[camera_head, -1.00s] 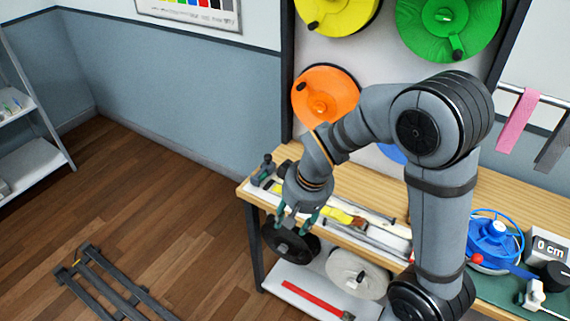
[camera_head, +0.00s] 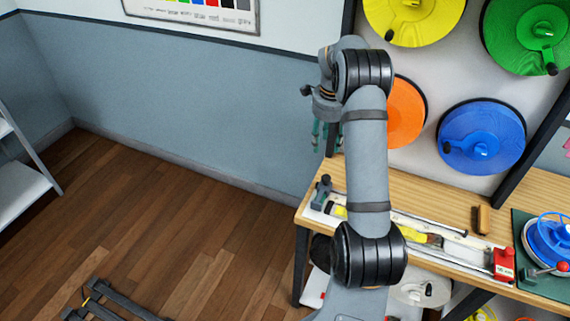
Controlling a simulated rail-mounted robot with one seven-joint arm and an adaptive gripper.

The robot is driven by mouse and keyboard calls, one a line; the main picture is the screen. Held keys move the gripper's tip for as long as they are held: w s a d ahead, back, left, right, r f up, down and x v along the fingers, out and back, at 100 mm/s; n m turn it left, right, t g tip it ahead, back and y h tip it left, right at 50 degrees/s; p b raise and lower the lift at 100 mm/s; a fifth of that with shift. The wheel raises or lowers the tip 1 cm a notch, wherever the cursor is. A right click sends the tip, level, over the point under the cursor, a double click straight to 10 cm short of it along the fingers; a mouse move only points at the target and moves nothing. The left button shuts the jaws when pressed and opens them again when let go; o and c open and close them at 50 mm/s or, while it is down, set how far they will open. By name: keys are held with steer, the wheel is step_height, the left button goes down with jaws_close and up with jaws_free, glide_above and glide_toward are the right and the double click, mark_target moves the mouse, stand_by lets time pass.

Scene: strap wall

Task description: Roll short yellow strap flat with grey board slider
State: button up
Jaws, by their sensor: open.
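My gripper (camera_head: 322,135) is raised at the upper middle, left of the orange reel. Its teal fingers point down, apart and empty. The long board (camera_head: 457,247) lies along the workbench below it, partly covered by my arm. A grey slider with a dark knob (camera_head: 322,190) stands at the board's left end, below my gripper and apart from it. The yellow strap (camera_head: 413,235) lies along the board; a yellow bit also shows left of my arm, and the stretch between is hidden. I cannot tell whether the strap is flat.
A red block (camera_head: 503,264) sits at the board's right end. A brown block (camera_head: 482,219) lies behind it on the wooden workbench (camera_head: 437,197). A blue winder (camera_head: 552,238) stands at far right. Orange (camera_head: 404,112) and blue (camera_head: 482,138) reels hang behind. Floor at left is mostly clear.

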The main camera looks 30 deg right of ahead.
mark_target(326, 176)
steer(key=s+m+g+y, duration=0.1)
steer(key=s+m, duration=0.3)
steer(key=m, duration=0.3)
steer(key=f+p, duration=0.1)
steer(key=f, duration=0.2)
steer(key=a+f+m, duration=0.1)
steer(key=f, duration=0.2)
steer(key=f+m+p, duration=0.1)
steer(key=f, duration=0.3)
steer(key=shift+a+f+p, duration=0.1)
steer(key=shift+a+p, duration=0.1)
steer(key=shift+p, duration=0.15)
steer(key=c, duration=0.3)
steer(key=c, duration=0.7)
jaws_close()
